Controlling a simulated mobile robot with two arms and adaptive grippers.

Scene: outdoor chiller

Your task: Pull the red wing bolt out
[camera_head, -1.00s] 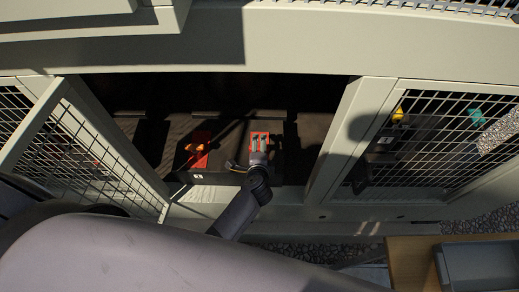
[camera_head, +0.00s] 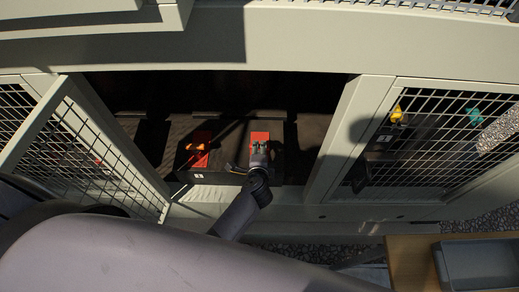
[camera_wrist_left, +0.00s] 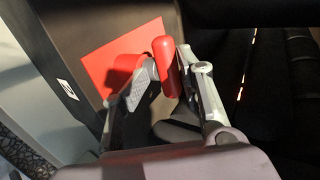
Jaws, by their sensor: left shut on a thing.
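My left gripper (camera_head: 258,147) reaches into the open cabinet from below in the head view. In the left wrist view its fingers (camera_wrist_left: 167,76) are shut on a rounded red piece, the red wing bolt (camera_wrist_left: 164,58). My right gripper is not in view.
Mesh doors (camera_head: 86,160) (camera_head: 430,138) flank the opening. A grey bin (camera_head: 480,265) stands at the lower right.

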